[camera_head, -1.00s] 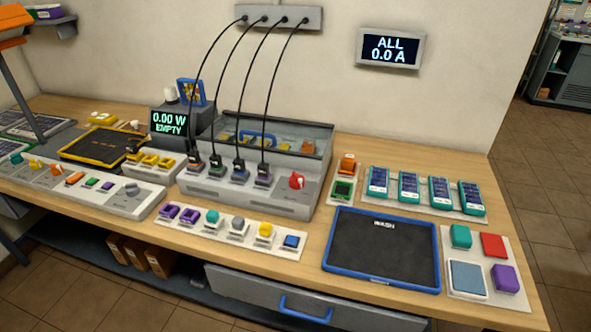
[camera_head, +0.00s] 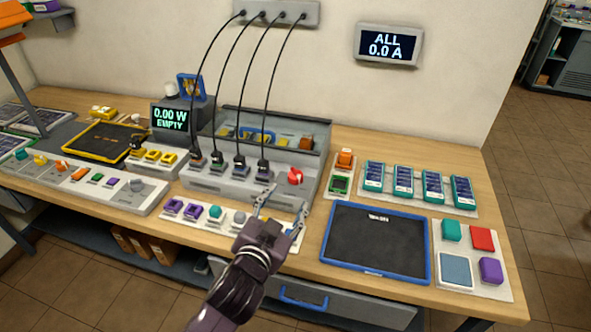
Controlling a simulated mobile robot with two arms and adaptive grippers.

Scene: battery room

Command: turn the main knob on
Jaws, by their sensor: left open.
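The red knob (camera_head: 295,176) sits on the right part of the sloped front of the grey charging unit (camera_head: 225,186). Several black cables plug into that unit to the left of the knob. My left gripper (camera_head: 281,207) is open and empty, with its two fingers spread, in front of and below the knob and apart from it. It covers part of the white strip of coloured blocks (camera_head: 183,221) at the front. My right gripper is not in view.
A blue-edged dark mat (camera_head: 375,245) lies right of the gripper. Several teal packs (camera_head: 403,180) stand behind it. The cables hang from a grey wall box (camera_head: 268,12). A wall display (camera_head: 389,46) reads "ALL 0.0 A". A second display (camera_head: 171,118) reads "0.00 W EMPTY".

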